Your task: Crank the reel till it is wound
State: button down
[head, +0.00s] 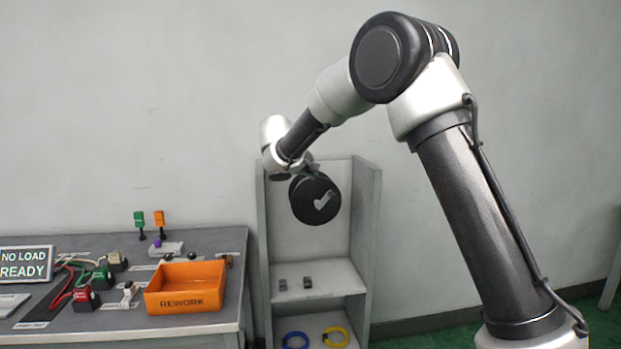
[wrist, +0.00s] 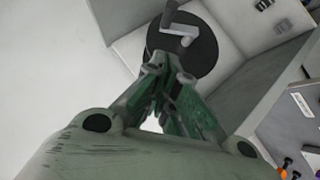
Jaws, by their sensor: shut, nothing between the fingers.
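The reel is a black round drum (head: 308,212) in the upper part of a grey shelf unit. A light grey crank (head: 325,198) shows on its face. In the wrist view the reel (wrist: 208,52) is at top centre, with the crank arm and its grip (wrist: 178,29) just beyond my fingertips. My gripper (head: 309,170) is at the reel's upper edge in the head view, small and partly hard to make out. In the wrist view my gripper (wrist: 168,68) is shut and empty, its fingertips overlapping the reel's near edge. I cannot tell whether they touch it.
The shelf unit (head: 365,225) has side walls close around the reel. Small dark blocks (head: 294,284) lie on its middle shelf, with blue and yellow rings (head: 335,337) below. The bench at left holds an orange REWORK bin (head: 187,288), connectors and a NO LOAD READY sign (head: 25,263).

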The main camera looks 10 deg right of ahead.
send_near(329, 191)
jog(key=w, duration=0.3)
jog(key=d+f, duration=0.1)
jog(key=f, duration=0.1)
jog(key=shift+s+d+f, duration=0.15)
jog(key=shift+d+f, duration=0.15)
jog(key=shift+d, duration=0.1)
jog(key=shift+d, duration=0.15)
